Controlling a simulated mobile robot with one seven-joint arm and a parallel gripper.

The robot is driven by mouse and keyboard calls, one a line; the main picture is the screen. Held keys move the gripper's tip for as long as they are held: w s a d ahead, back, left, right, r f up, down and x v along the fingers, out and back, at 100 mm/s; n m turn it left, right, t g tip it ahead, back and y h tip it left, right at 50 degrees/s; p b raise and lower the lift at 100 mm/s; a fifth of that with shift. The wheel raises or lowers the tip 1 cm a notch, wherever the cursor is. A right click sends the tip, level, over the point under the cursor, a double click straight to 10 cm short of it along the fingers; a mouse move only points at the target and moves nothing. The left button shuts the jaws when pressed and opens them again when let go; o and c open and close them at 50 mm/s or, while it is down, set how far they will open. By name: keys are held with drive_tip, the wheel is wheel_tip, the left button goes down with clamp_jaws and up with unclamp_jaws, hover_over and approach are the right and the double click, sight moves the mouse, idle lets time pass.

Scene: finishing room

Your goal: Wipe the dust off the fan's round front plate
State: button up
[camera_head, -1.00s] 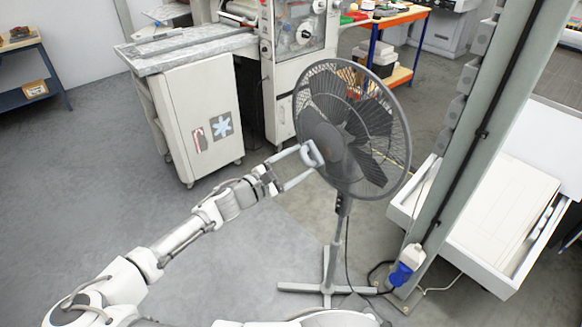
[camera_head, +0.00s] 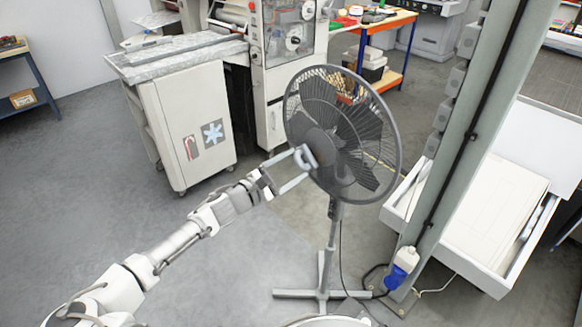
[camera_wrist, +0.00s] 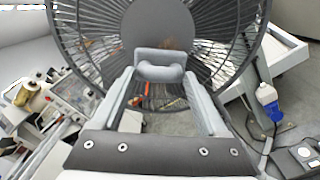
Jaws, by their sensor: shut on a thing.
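The standing fan (camera_head: 343,130) has a dark wire cage and a round front plate (camera_head: 323,143). In the wrist view the grey plate (camera_wrist: 158,22) fills the top middle, with a brownish patch on it. My gripper (camera_head: 303,158) is shut on a pale grey wiping pad with a loop-like handle (camera_wrist: 160,65), which sits between its two fingers. In the head view the pad overlaps the plate's lower left edge. I cannot tell whether it touches the plate. The pad's far face is hidden.
A grey post (camera_head: 460,150) stands right of the fan, with a blue plug (camera_head: 401,270) near its foot. An open white drawer (camera_head: 470,245) lies behind it. A white cabinet (camera_head: 190,125) stands at left. The fan's cross base (camera_head: 320,294) and a cable are on the floor. The left floor is clear.

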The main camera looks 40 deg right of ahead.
drive_tip(key=shift+d, duration=0.95)
drive_tip(key=s+p, duration=0.1)
drive_tip(key=s, duration=0.3)
drive_tip(key=shift+d+r, duration=0.1)
drive_tip(key=shift+d, duration=0.05)
drive_tip(key=shift+w, duration=2.2)
drive_tip(key=shift+c, duration=0.6)
drive_tip(key=shift+s+a+p, duration=0.2)
drive_tip(key=shift+a, duration=1.3)
drive_tip(key=shift+s+a+p, duration=0.15)
drive_tip(key=shift+s+a, duration=0.05)
drive_tip(key=shift+a, duration=1.3)
